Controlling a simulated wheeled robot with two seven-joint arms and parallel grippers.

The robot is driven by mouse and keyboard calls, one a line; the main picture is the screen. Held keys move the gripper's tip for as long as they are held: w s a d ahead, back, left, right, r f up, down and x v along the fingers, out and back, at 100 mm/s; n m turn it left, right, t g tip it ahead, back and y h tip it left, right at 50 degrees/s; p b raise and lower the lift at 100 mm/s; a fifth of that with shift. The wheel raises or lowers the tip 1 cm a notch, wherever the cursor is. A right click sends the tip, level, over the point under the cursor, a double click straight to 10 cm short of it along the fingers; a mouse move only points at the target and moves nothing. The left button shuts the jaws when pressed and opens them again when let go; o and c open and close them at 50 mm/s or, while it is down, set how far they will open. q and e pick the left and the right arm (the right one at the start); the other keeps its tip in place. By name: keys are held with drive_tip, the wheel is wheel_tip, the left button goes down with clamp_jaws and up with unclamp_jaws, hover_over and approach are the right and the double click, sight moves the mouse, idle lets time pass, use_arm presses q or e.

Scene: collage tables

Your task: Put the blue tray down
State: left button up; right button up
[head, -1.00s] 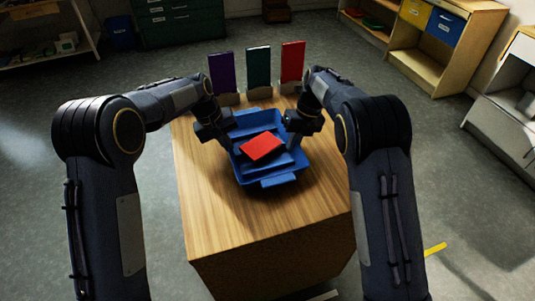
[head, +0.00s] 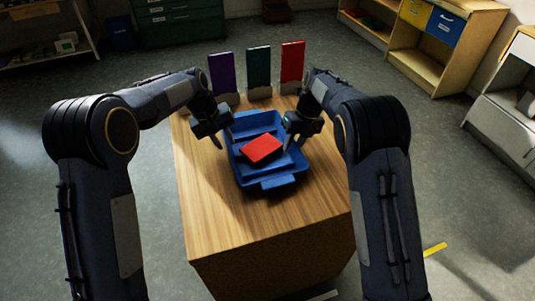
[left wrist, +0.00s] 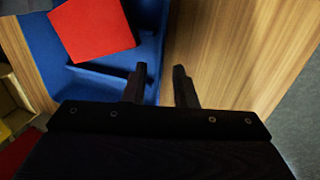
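The blue tray (head: 277,182) sits flat on the wooden table, with a red block-like object (head: 261,149) in it. In the left wrist view the tray (left wrist: 100,75) and red object (left wrist: 92,28) are at the upper left. My left gripper (head: 222,139) is at the tray's left side, just above its rim.
The wooden table (head: 235,225) has free room in front of the tray. Behind the tray stand a purple panel (head: 221,74), a dark green panel (head: 259,68) and a red panel (head: 292,62) in holders. Shelves stand further back.

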drive_tip(key=shift+r, duration=0.15)
use_arm(q)
drive_tip(key=v, duration=0.9)
drive_tip(key=shift+r, duration=0.25)
use_arm(e)
drive_tip(key=v, duration=1.1)
drive_tip(key=shift+d+r, duration=0.25)
drive_tip(key=shift+r, duration=0.1)
use_arm(q)
drive_tip(key=shift+s+a, duration=0.1)
drive_tip(key=shift+a, duration=0.05)
